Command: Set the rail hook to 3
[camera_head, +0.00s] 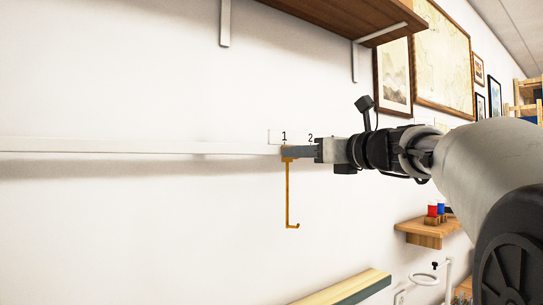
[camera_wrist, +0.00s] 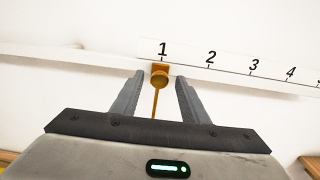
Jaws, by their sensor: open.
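The yellow-orange rail hook (camera_head: 288,190) hangs from the white rail (camera_head: 150,146), its slider at mark 1, its rod hanging straight down to a small hook end. In the wrist view the hook's knob (camera_wrist: 159,77) sits below the numeral 1. The number scale (camera_wrist: 232,62) runs rightward, with the 3 (camera_wrist: 254,66) to the right of 2. My gripper (camera_wrist: 159,82) is open, its two fingers on either side of the knob; whether they touch it cannot be told. In the head view my gripper (camera_head: 288,153) reaches the slider from the right and hides the scale beyond 2.
A wooden shelf (camera_head: 340,15) on white brackets is above the rail. Framed prints (camera_head: 440,55) hang at the right. A small wooden shelf (camera_head: 428,232) with coloured items is at lower right, and a wood-edged board (camera_head: 345,290) is below. The wall left of the hook is clear.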

